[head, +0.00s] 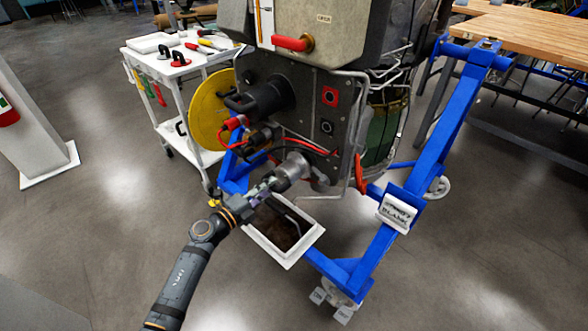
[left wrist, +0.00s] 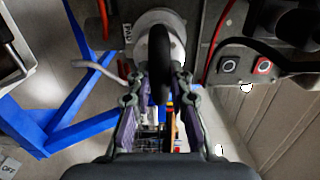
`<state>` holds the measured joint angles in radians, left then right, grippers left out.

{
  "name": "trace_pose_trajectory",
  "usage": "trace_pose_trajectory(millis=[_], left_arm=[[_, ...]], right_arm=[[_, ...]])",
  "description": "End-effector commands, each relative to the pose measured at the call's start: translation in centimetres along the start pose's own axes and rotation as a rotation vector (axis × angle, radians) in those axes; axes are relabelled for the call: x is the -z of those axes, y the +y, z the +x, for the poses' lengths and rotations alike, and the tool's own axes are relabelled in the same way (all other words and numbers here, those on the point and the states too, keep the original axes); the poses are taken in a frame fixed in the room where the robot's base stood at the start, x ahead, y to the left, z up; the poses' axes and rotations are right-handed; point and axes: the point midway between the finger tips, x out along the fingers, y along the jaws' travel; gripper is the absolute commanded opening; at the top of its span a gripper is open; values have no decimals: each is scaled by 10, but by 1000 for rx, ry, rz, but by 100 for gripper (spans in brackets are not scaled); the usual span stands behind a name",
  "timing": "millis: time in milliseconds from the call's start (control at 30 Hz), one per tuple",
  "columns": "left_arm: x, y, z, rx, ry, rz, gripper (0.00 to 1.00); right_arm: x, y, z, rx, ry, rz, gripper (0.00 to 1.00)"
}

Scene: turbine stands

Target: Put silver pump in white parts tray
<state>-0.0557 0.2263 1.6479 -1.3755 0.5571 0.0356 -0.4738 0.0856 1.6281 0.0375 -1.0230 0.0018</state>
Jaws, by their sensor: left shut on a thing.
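The silver pump (head: 293,166) is a short silver cylinder on the lower front of the dark machine panel (head: 312,110). It still sits against the panel. My left gripper (head: 262,188) comes in from the lower left and is shut on the pump at its near end. In the left wrist view the pump (left wrist: 150,20) shows beyond the fingers (left wrist: 160,82), with a dark curved part in front of it. A shallow white tray (head: 152,43) lies on top of the white cart at the upper left. My right gripper is not in view.
An open white-rimmed bin (head: 312,236) with dark contents stands on the floor below the pump. Blue stand legs (head: 372,248) run to its right. Red and black hoses (head: 238,122) are close above my gripper. Tools lie on the white cart (head: 180,72).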

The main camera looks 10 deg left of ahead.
Motion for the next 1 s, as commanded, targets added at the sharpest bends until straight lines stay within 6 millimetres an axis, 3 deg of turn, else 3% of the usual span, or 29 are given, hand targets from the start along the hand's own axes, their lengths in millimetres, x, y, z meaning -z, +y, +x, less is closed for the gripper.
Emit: trace_pose_trajectory(millis=[1000], left_arm=[[0, -2, -81, 2, 3, 2, 0]], right_arm=[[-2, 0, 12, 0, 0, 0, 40]])
